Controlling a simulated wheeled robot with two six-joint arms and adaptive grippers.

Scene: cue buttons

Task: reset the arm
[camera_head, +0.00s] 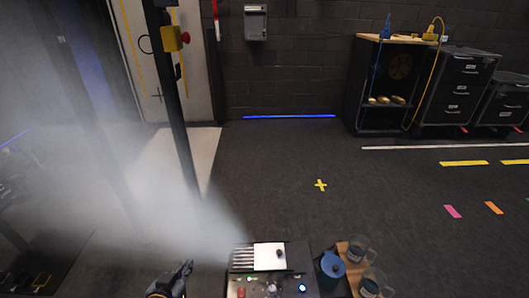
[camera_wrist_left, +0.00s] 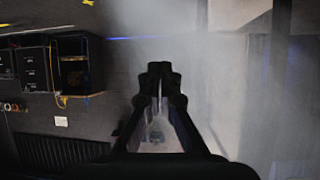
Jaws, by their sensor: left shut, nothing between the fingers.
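My left gripper (camera_head: 185,268) is at the bottom of the head view, left of a panel box (camera_head: 270,270) and apart from it. Its fingers are together and hold nothing. In the left wrist view the left gripper (camera_wrist_left: 159,72) points out over the room, with its fingertips close together. The panel box has a white plate with a dark knob, a slatted part at its left and small buttons, one red and one lit white, along its front. My right gripper does not show in either view.
A blue lidded pot (camera_head: 332,265) and glass jars (camera_head: 361,249) stand right of the panel box, by a wooden board. Whitish haze covers the left side. Open floor lies beyond, with a yellow cross (camera_head: 321,185).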

